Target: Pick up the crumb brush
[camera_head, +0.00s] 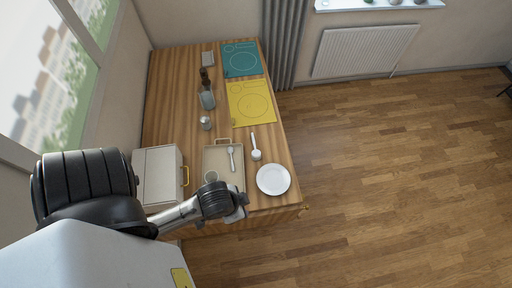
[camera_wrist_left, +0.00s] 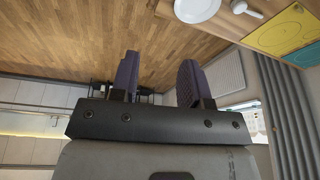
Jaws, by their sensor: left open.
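A white long-handled object that looks like the crumb brush (camera_head: 256,150) lies on the wooden counter, between the tray and the white plate. It also shows at the top of the left wrist view (camera_wrist_left: 246,9). My left gripper (camera_head: 240,207) is over the near end of the counter, close to the plate and nearer to me than the brush. In the left wrist view my left gripper (camera_wrist_left: 157,76) has its two dark fingers apart with nothing between them. My right gripper is not in view.
A white plate (camera_head: 273,180) is right of my gripper. A tray (camera_head: 223,158) holds a spoon (camera_head: 231,156) and a cup (camera_head: 211,176). A white box (camera_head: 159,176) stands left. Yellow (camera_head: 264,112) and teal (camera_head: 241,62) mats lie farther back. Open floor is at right.

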